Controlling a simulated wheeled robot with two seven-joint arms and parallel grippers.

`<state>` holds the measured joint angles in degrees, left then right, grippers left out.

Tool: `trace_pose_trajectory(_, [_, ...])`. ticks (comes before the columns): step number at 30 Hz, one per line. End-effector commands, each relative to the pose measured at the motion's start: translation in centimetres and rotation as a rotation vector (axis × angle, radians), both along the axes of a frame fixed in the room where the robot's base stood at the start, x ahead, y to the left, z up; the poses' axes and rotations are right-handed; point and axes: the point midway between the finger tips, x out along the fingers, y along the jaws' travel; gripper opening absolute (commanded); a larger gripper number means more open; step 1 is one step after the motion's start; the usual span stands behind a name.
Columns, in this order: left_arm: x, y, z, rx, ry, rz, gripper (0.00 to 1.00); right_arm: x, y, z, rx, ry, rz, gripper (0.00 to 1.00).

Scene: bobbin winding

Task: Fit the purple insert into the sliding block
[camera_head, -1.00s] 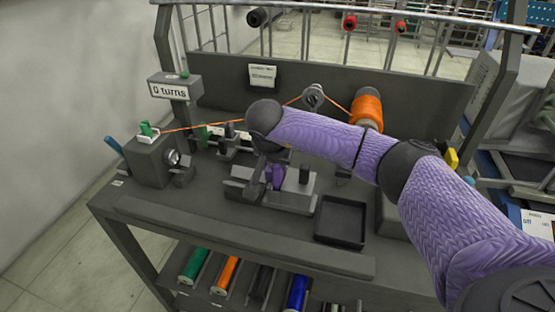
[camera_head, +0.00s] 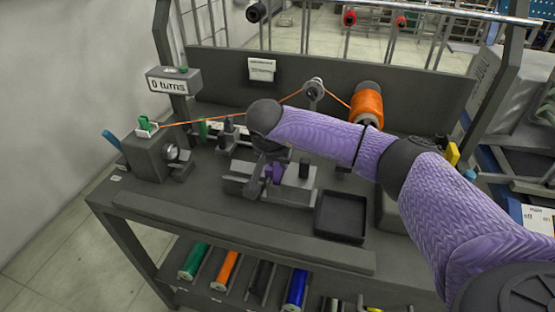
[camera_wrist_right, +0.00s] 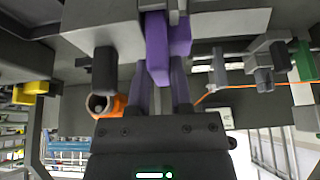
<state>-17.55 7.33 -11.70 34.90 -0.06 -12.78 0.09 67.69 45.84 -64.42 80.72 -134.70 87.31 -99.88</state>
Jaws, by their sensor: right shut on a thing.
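The purple insert (camera_wrist_right: 157,48) is between the fingers of my right gripper (camera_wrist_right: 160,85), which is shut on it. In the head view the insert (camera_head: 275,172) shows at the grey block assembly (camera_head: 239,185) in the middle of the bench. My right arm comes in from the right and its wrist stands over this assembly, covering part of it and most of the gripper. In the wrist view the insert's far end is against or in the gap of the grey block (camera_wrist_right: 230,22); I cannot tell how deep it sits. My left gripper is not in view.
An orange thread runs from the orange spool (camera_head: 367,104) over a guide to the winder (camera_head: 148,155) at left, under a "0 turns" display (camera_head: 170,84). An empty black tray (camera_head: 341,218) stands right of the block assembly. Coloured spools (camera_head: 226,270) lie below. The bench front is clear.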

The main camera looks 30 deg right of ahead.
Motion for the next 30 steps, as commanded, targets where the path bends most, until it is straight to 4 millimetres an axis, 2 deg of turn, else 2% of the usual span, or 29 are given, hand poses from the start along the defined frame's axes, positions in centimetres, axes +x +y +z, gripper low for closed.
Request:
trace_pose_trajectory(3, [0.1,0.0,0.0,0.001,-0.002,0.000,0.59,0.0,0.0,0.0,0.000,0.000,0.000,0.00])
trace_pose_trajectory(4, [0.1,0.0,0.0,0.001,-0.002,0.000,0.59,0.0,0.0,0.0,0.000,0.000,0.000,0.30])
trace_pose_trajectory(9, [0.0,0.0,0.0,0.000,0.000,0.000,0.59,0.0,0.0,0.0,0.000,0.000,0.000,0.66])
trace_pose_trajectory(20, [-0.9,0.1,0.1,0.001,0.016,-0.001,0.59,0.0,0.0,0.0,0.000,0.000,0.000,0.67])
trace_pose_trajectory(24, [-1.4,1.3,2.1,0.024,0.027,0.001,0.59,-1.0,1.2,4.1,0.000,-0.008,0.003,0.67])
trace_pose_trajectory(30, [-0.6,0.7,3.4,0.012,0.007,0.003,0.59,-2.3,2.8,8.0,0.001,-0.004,0.002,0.67])
